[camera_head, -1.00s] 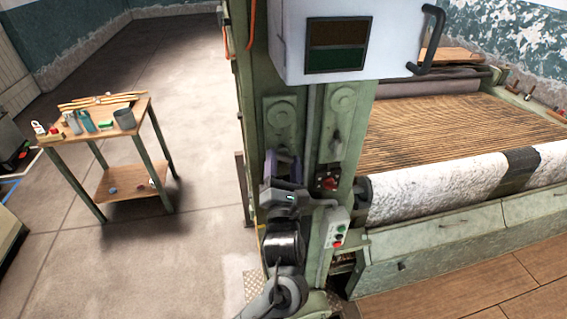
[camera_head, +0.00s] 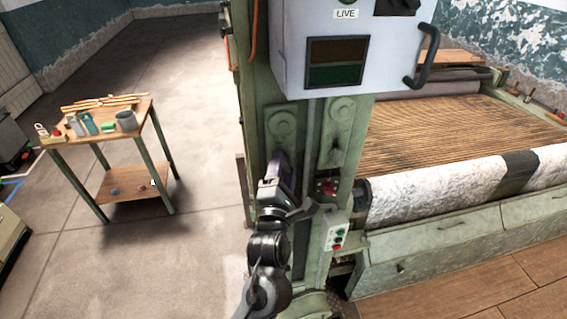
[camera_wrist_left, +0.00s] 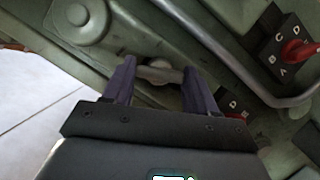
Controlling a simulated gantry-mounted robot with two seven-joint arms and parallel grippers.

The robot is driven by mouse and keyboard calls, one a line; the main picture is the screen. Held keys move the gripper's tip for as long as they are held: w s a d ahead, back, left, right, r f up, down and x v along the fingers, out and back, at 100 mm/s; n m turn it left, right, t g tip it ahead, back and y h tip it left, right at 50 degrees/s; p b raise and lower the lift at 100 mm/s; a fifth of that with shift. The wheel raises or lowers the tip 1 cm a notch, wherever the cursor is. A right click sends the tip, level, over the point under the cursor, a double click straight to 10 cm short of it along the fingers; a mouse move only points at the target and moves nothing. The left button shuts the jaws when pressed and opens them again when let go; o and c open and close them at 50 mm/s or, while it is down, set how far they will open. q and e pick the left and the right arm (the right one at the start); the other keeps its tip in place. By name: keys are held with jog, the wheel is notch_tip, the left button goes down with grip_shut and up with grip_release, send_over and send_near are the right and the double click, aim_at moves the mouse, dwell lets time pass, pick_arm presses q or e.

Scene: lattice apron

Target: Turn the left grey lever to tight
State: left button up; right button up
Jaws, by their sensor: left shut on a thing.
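My left gripper (camera_head: 283,162) is up against the green machine post (camera_head: 306,115), below a round boss, with its arm rising from below. In the left wrist view, its two purple fingers (camera_wrist_left: 160,82) are shut on a pale grey lever (camera_wrist_left: 160,73), which spans the gap between them. In the head view the gripper covers this left lever. No "tight" marking is readable. My right gripper is not in view.
A red knob (camera_head: 328,187) and a push-button box (camera_head: 337,232) are close right of the gripper. A bent metal pipe (camera_wrist_left: 222,68) runs nearby. A white cabinet (camera_head: 385,58) with a black handle overhangs above. Floor at left is open up to a small wooden table (camera_head: 100,112).

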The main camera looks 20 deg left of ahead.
pick_arm(q)
jog(key=m+p, duration=0.1)
jog(key=m+g+p, duration=0.1)
jog(key=m+p, duration=0.1)
jog(key=shift+r+m+h+p, duration=0.3)
jog(key=shift+r+h, duration=0.05)
jog(key=shift+h, duration=0.05)
jog(key=shift+f+m+g+h+p, duration=0.15)
jog(key=shift+m+g+h+p, duration=0.2)
jog(key=shift+m+p, duration=0.75)
jog(key=o, duration=1.1)
jog(key=shift+c, duration=0.2)
jog(key=shift+f, duration=0.1)
